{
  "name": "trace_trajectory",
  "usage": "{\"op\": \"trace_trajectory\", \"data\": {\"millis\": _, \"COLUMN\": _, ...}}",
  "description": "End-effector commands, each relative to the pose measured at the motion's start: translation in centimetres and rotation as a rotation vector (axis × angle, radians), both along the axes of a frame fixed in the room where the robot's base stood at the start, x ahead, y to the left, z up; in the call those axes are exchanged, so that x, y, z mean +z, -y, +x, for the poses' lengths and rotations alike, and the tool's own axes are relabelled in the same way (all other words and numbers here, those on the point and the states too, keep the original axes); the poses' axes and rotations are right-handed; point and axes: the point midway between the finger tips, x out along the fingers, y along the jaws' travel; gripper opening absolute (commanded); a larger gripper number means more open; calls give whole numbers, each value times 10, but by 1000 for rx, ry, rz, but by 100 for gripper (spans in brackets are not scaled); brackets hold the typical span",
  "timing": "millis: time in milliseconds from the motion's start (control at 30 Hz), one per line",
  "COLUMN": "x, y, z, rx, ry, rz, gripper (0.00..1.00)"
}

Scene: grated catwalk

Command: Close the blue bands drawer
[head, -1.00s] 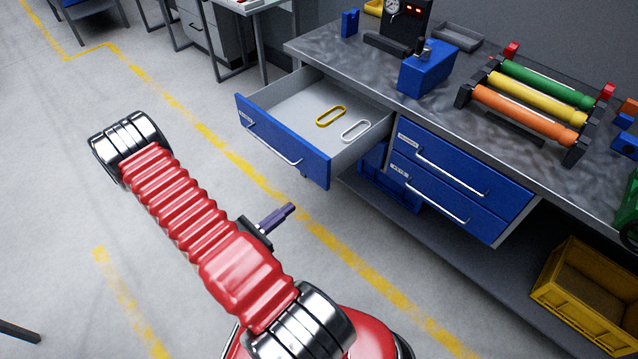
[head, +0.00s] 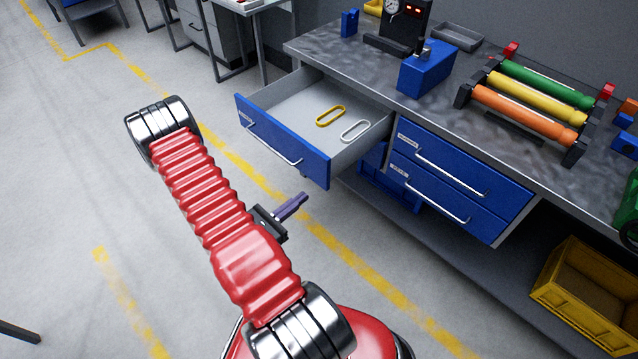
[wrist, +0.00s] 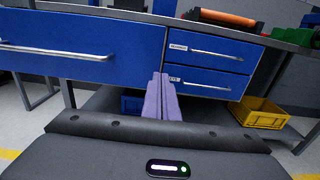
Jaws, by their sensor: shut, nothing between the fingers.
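The blue bands drawer (head: 262,146) is pulled out from the left of the workbench, with a silver bar handle on its front. Inside lie a yellow band (head: 330,116) and a white band (head: 355,130). In the wrist view the drawer front (wrist: 75,40) fills the upper left. My gripper (head: 304,197) has its purple fingers shut and empty. It is apart from the drawer, in front of and below it in the head view. In the wrist view my gripper (wrist: 158,76) points near the drawer front's right edge.
Two blue drawers (head: 450,165) and (head: 440,195) are shut at the right. A yellow crate (head: 590,290) sits on the lower shelf. The bench top holds a blue box (head: 428,68) and coloured rollers (head: 525,108). Floor at left is clear.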

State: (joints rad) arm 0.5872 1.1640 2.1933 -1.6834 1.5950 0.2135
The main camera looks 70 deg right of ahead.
Motion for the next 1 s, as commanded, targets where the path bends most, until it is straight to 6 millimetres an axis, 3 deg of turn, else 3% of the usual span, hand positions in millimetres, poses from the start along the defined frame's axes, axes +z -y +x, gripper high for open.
{"op": "trace_trajectory", "data": {"millis": 700, "x": 0, "y": 68, "z": -35, "rx": -2, "ry": 2, "rz": -1, "gripper": 0}}
{"op": "trace_trajectory", "data": {"millis": 1000, "x": 0, "y": 77, "z": -39, "rx": 1, "ry": 0, "rz": -1, "gripper": 0}}
